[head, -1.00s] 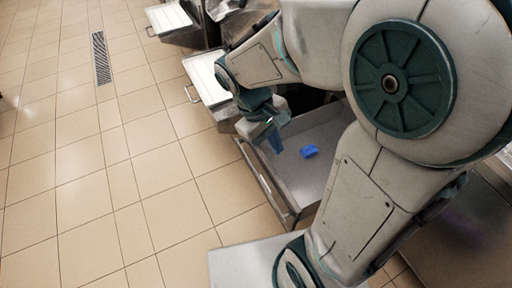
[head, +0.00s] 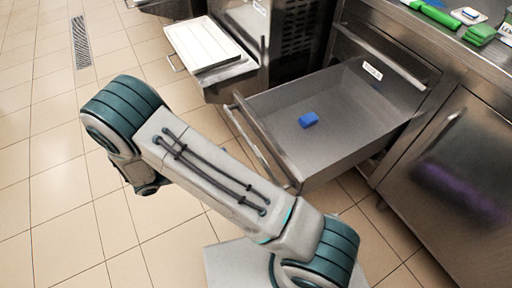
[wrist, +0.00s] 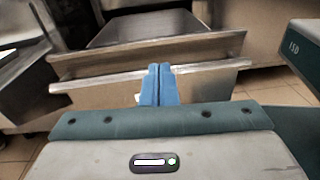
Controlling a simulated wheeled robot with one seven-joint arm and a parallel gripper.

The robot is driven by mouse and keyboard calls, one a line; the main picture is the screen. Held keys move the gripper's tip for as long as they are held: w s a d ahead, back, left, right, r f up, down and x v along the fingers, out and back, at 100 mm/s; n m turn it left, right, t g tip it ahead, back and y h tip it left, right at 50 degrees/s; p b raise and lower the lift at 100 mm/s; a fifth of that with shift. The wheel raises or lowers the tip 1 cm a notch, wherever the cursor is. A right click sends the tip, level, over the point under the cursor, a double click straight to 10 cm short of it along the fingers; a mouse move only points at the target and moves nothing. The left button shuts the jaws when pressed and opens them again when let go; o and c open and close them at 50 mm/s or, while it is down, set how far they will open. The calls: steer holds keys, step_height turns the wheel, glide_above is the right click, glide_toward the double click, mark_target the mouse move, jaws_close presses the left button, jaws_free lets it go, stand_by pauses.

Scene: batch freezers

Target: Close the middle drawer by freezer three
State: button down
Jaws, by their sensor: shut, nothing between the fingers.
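A steel drawer (head: 335,162) is pulled well out of the counter in the head view, its bar handle (head: 258,145) along its front. A small blue object (head: 309,120) lies inside it. The drawer also shows in the wrist view, with its front panel (wrist: 210,85) facing me. My gripper (wrist: 159,68) has its blue fingers shut together and empty. In the wrist view they overlap the drawer front and point at it; I cannot tell whether they touch. In the head view my arm is in front of the drawer, to its left, and hides the fingers.
A steel counter (head: 470,45) with green items and a closed cabinet door (head: 455,180) is at right. Tiled floor (head: 50,170) is open at left, with a drain grate (head: 80,42).

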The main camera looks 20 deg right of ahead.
step_height(320, 180, down, 2)
steer(key=n+t, duration=0.1)
steer(key=b, duration=0.3)
glide_toward(265, 136)
steer(key=x, duration=0.5)
steer(key=shift+w+d+f, duration=0.1)
steer(key=shift+d+f, duration=0.05)
steer(key=shift+f, duration=0.1)
steer(key=shift+w+d, duration=0.2)
steer(key=shift+d, duration=0.5)
steer(key=shift+d+r, duration=0.1)
